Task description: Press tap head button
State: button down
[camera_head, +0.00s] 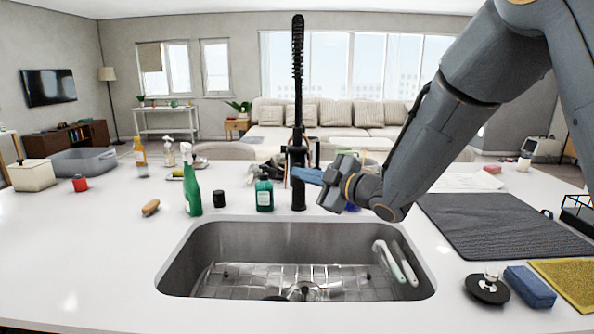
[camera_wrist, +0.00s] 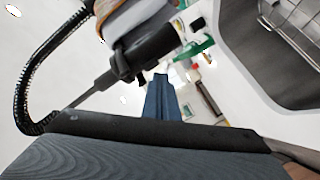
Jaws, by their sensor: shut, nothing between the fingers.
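The black tap (camera_head: 298,120) stands upright behind the sink, with a ribbed upper section and a thicker head partway down. In the wrist view, the tap (camera_wrist: 150,50) crosses the top left, with its ribbed hose (camera_wrist: 22,90) curving at the left edge. My gripper (camera_head: 297,174) reaches in from the right and points left, beside the tap below its head. Its blue fingers (camera_wrist: 161,77) are shut and empty, with their tips close to the dark tap part. I cannot tell whether they touch it. The button cannot be made out in either view.
The steel sink (camera_head: 205,245) holds a rack and white-handled brushes. A green bottle (camera_head: 193,190), black jar (camera_head: 219,199) and teal bottle (camera_head: 264,195) stand left of the tap. A dark mat (camera_head: 495,225) and blue sponge (camera_head: 530,286) lie right. The front-left counter is clear.

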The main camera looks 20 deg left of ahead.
jog(key=shift+s, duration=0.1)
jog(key=shift+s+d, duration=0.25)
jog(key=shift+s, duration=0.7)
jog(key=shift+s+d, duration=0.2)
jog(key=shift+s, duration=0.75)
jog(key=shift+s+d, duration=0.25)
jog(key=shift+s, duration=0.7)
jog(key=d+f+m+h, duration=0.6)
jog(key=d, duration=0.6)
jog(key=d+f+m+h, duration=0.6)
jog(key=d, duration=0.6)
jog(key=s+d+f+m+g, duration=0.1)
jog(key=s+d, duration=0.1)
jog(key=s+d+f+m+h, duration=0.1)
jog(key=s+d+f+m, duration=0.1)
jog(key=s+d, duration=0.1)
jog(key=s+d+f+m+g+h, duration=0.1)
jog(key=s+d, duration=0.1)
jog(key=shift+s+d+f+g, duration=0.15)
jog(key=shift+s+d+g, duration=0.15)
jog(key=shift+s+d, duration=0.05)
jog(key=s+d+f+m+g, duration=0.1)
jog(key=s+d+m+g, duration=0.1)
jog(key=s, duration=0.5)
jog(key=s+d+f+m+g, duration=0.2)
jog(key=s+m+g, duration=0.1)
jog(key=s, duration=0.4)
jog(key=shift+s+m+h, duration=0.25)
jog(key=shift+m+h, duration=0.05)
jog(key=shift+h, duration=0.1)
